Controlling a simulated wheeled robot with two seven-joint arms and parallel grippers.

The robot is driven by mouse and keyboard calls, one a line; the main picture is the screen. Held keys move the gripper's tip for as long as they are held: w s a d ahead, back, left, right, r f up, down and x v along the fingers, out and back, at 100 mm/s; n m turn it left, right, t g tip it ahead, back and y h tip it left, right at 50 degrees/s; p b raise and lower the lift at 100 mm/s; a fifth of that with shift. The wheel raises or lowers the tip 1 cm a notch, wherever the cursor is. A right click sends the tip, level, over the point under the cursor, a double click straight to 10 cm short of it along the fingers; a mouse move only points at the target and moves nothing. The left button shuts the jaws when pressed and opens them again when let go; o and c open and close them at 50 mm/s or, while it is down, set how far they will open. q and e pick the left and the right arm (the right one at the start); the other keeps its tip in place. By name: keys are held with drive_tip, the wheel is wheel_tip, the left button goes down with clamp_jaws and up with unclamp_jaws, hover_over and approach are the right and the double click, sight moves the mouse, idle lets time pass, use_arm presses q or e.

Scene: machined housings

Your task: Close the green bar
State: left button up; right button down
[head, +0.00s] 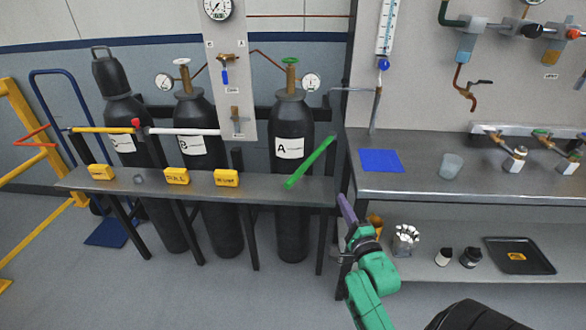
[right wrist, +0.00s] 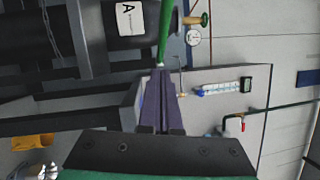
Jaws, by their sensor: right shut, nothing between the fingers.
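The green bar (head: 311,162) is tilted, running from its lower left end near the bench edge up to the right, in front of the black gas cylinder labelled A (head: 291,120). In the right wrist view the green bar (right wrist: 166,32) comes down from the top, and its end appears just beyond my fingertips. My right gripper (head: 343,200) has purple fingers, shut and empty, to the right of the bar's lower end in the head view. The fingers also show in the right wrist view (right wrist: 158,92); I cannot tell whether they touch the bar. My left gripper is out of view.
A yellow and white bar (head: 180,131) crosses the other cylinders at the left. Yellow blocks (head: 177,176) stand on the narrow grey ledge (head: 262,190). The bench (head: 420,185) at right holds a blue mat (head: 381,160) and a clear cup (head: 451,166); a black tray (head: 519,256) lies below.

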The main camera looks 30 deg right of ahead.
drive_tip(key=w+r, duration=0.2)
drive_tip(key=w, duration=0.2)
drive_tip(key=p, duration=0.2)
approach(312, 158)
drive_tip(key=f+x, duration=0.1)
drive_tip(key=x, duration=0.4)
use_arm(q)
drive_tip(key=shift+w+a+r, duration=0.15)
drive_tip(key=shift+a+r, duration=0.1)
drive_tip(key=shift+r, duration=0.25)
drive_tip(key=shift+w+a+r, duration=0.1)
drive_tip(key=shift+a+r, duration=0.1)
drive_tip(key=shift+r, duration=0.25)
use_arm(e)
drive_tip(key=shift+f, duration=0.1)
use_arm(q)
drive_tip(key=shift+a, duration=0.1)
use_arm(e)
drive_tip(key=shift+w+a, duration=0.1)
